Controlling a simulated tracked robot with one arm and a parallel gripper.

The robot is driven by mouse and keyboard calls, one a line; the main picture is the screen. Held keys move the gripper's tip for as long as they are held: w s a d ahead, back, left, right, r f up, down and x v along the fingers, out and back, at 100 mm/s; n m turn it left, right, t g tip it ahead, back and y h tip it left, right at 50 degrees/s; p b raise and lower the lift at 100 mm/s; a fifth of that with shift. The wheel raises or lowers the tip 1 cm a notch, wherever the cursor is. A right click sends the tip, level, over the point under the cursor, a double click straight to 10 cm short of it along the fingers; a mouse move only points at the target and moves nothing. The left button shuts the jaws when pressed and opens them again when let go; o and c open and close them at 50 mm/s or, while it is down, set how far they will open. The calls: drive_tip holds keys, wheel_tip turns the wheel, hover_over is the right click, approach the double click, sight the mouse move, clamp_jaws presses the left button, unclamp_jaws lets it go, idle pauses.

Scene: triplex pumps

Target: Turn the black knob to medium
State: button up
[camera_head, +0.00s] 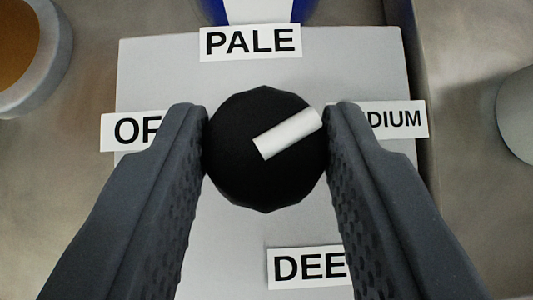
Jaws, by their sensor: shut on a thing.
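The black knob (250,175) sits in the middle of a light grey plate (160,75). Its white pointer (288,133) points up and to the right, between the PALE label (250,42) at the top and the medium label (397,119) at the right, closer to medium. My gripper (266,125) is shut on the knob, one finger against its left side and one against its right. The fingers partly hide the medium label, the OFF label (135,131) at the left and the DEEP label (300,267) at the bottom.
A blue and white object (262,12) stands just above the plate. A round grey part with an orange-brown top (25,45) is at the upper left. A rounded grey part (517,115) is at the right edge.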

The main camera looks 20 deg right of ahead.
drive_tip(key=shift+w+a+r+m+g+h+p, duration=0.2)
drive_tip(key=shift+m+h+p, duration=0.25)
drive_tip(key=shift+p, duration=1.75)
drive_tip(key=shift+w+a+r+m+g+h+p, duration=0.1)
drive_tip(key=shift+r+m+h+p, duration=0.3)
drive_tip(key=shift+p, duration=1.75)
drive_tip(key=shift+s+d+f+m+p, duration=0.15)
drive_tip(key=shift+f+m+p, duration=0.2)
drive_tip(key=shift+f+p, duration=0.2)
drive_tip(key=o, duration=1)
drive_tip(key=shift+s, duration=0.1)
drive_tip(key=b+v, duration=0.2)
drive_tip(key=v, duration=1.1)
drive_tip(key=shift+a+r+b, duration=0.25)
drive_tip(key=shift+a+b, duration=0.05)
